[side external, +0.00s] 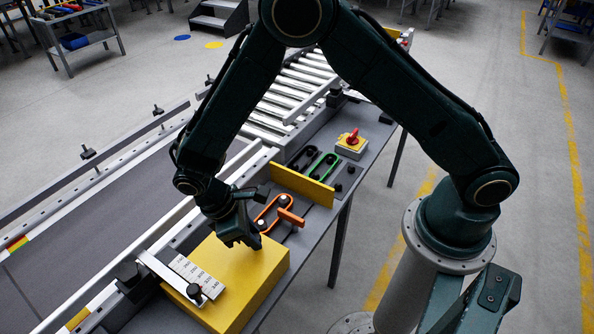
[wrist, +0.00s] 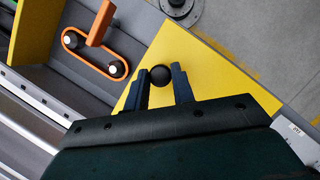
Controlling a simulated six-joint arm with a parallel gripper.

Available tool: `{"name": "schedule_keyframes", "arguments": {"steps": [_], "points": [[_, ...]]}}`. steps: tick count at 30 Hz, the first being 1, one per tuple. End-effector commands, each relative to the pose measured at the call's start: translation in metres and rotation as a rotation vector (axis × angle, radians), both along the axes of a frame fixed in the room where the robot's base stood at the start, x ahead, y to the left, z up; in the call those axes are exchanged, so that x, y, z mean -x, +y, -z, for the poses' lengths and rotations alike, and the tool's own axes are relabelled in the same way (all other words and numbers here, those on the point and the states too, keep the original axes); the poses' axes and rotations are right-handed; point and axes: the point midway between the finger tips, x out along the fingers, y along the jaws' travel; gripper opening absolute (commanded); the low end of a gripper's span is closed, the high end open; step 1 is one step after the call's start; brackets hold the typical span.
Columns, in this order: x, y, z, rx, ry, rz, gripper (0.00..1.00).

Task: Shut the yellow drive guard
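The yellow drive guard (side external: 250,277) is a broad yellow cover at the near end of the bench in the side view. It lies roughly flat there; any small gap beneath it cannot be judged. In the wrist view its yellow face (wrist: 215,72) carries a round black knob (wrist: 160,76). My gripper (side external: 236,240) reaches down to the guard's far part and hides the knob in the side view. In the wrist view my gripper (wrist: 161,74) has a finger on each side of the knob, very close to it. Whether both fingers press on it is unclear.
An upright yellow plate (side external: 302,186) stands beyond the guard. Between them are an orange link with a handle (side external: 272,212). A numbered scale plate (side external: 199,278) lies along the guard's left. The conveyor (side external: 90,235) runs left; a red switch (side external: 352,142) sits farther back.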

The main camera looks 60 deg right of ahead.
Motion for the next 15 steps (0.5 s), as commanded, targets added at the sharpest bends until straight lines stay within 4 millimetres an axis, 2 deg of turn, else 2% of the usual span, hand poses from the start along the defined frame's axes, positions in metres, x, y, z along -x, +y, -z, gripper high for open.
{"name": "schedule_keyframes", "arguments": {"steps": [8,11,15], "points": [[0.0,-0.004,-0.001,0.0,0.0,0.0,0.0],[0.0,-0.012,-0.001,-0.001,-0.001,0.0,0.0],[0.0,-0.033,-0.001,0.001,0.001,0.003,0.0]]}}
